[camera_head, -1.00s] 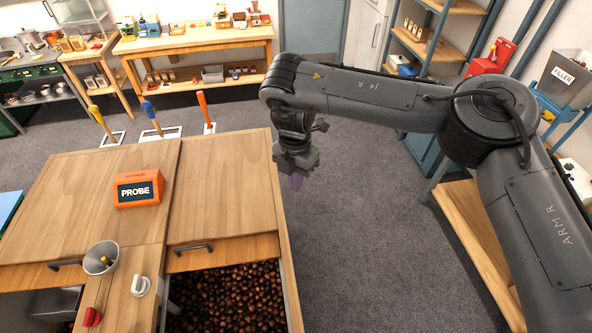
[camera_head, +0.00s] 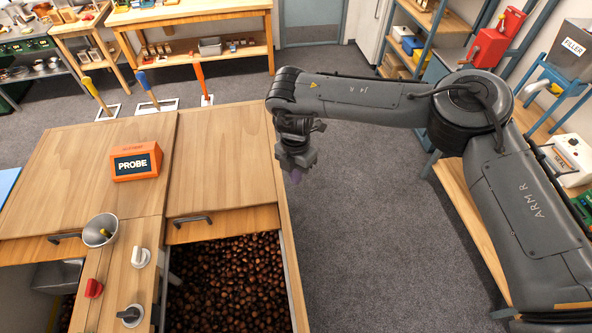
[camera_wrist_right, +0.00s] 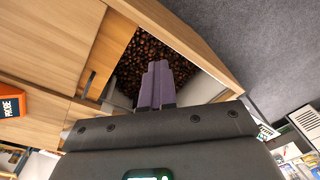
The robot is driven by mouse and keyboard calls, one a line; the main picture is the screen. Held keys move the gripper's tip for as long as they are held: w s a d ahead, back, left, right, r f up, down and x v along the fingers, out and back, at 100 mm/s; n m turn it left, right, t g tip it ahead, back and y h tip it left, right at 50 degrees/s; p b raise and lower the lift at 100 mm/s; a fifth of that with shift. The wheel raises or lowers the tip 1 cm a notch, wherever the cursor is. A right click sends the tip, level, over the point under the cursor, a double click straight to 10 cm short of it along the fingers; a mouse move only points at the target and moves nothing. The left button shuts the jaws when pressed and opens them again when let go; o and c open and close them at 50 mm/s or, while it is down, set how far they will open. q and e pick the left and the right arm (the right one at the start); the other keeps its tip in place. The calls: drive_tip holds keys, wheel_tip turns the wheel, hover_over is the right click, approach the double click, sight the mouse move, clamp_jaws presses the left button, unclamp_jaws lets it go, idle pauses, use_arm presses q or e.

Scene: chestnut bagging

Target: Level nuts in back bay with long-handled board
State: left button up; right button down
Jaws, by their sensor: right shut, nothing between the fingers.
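Nuts (camera_head: 230,285) fill an open bay at the bottom centre of the head view; their surface looks roughly even. The same nuts show beyond the fingers in the right wrist view (camera_wrist_right: 150,50). My right gripper (camera_head: 297,172) hangs just right of the cabinet's right edge, apart from it. Its purple fingers (camera_wrist_right: 155,86) are closed together and empty. Three long handles stand behind the cabinet: yellow (camera_head: 97,94), blue (camera_head: 149,88) and orange (camera_head: 200,80). Their lower ends are partly hidden, so I cannot tell which one carries a board. My left gripper is out of view.
An orange PROBE box (camera_head: 136,160) sits on the wooden cabinet top (camera_head: 215,160). A metal cup (camera_head: 99,230) and white (camera_head: 140,257), red (camera_head: 93,288) and dark knobs (camera_head: 130,315) stand on the divider. Grey floor (camera_head: 370,240) is open right of the cabinet.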

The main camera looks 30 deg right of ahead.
drive_tip(key=shift+f+b, duration=3.6)
drive_tip(key=shift+f, duration=1.3)
drive_tip(key=s+a+p, duration=0.3)
drive_tip(key=s, duration=0.8)
drive_tip(key=s+a+p, duration=0.4)
drive_tip(key=s, duration=0.8)
drive_tip(key=s+a+p, duration=0.3)
drive_tip(key=s, duration=0.8)
drive_tip(key=shift+s+a+r, duration=0.2)
drive_tip(key=shift+s, duration=0.2)
drive_tip(key=shift+w, duration=0.1)
